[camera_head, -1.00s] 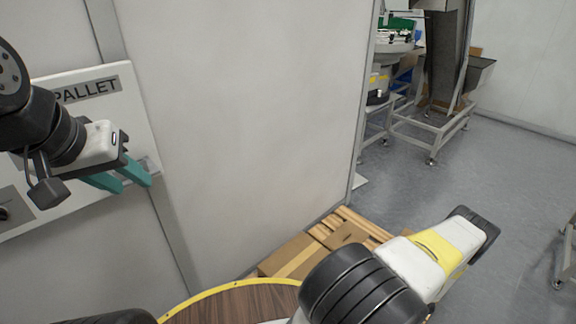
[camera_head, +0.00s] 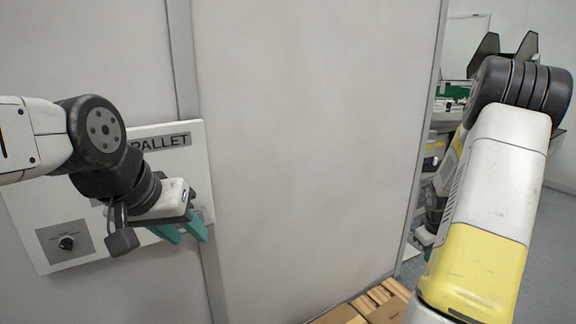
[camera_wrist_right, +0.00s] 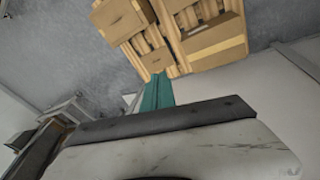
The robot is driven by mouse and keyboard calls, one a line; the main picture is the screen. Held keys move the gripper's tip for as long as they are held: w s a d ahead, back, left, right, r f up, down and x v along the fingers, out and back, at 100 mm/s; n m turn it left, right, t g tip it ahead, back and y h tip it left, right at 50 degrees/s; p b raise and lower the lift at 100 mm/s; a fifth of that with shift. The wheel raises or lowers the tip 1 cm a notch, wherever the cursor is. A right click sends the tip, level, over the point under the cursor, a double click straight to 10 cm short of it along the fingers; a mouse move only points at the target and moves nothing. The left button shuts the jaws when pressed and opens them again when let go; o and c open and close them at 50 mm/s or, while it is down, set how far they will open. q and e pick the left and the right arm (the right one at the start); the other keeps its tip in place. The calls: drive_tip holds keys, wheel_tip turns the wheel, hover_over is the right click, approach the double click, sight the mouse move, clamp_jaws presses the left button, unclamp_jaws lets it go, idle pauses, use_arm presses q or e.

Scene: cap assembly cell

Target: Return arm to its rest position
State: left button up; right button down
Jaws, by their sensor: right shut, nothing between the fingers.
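My left arm comes in from the left in the head view. Its gripper (camera_head: 188,234) has two teal fingers with a gap between them and nothing visible held. It is in front of the lower right part of a white panel (camera_head: 130,238) marked PALLET; I cannot tell whether it touches it. My right arm (camera_head: 488,210), white and yellow with a black joint at the top, stands raised at the right of the head view. Its gripper is hidden there. In the right wrist view the right gripper's teal fingers (camera_wrist_right: 157,92) are together and empty, above the floor area.
Cardboard boxes (camera_wrist_right: 122,17) sit on a wooden pallet (camera_wrist_right: 155,60) beyond the right fingers. A tall pale wall panel (camera_head: 305,150) fills the middle of the head view. A machine with a green part (camera_head: 452,92) stands behind the right arm.

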drive_tip(key=s+a+r+m+t+y, duration=0.1)
drive_tip(key=s+a+r, duration=0.2)
drive_tip(key=a+r, duration=0.7)
drive_tip(key=s+a+r+t, duration=0.1)
drive_tip(key=s+a+r, duration=0.1)
drive_tip(key=a+r, duration=0.75)
drive_tip(key=s+a+r+m+t+y, duration=0.1)
drive_tip(key=s+a+r+y, duration=0.2)
drive_tip(key=s+a+r, duration=0.4)
drive_tip(key=s+a, duration=0.7)
drive_tip(key=s, duration=0.1)
drive_tip(key=shift+t+y, duration=0.3)
drive_tip(key=shift+t, duration=0.1)
drive_tip(key=shift+d, duration=0.1)
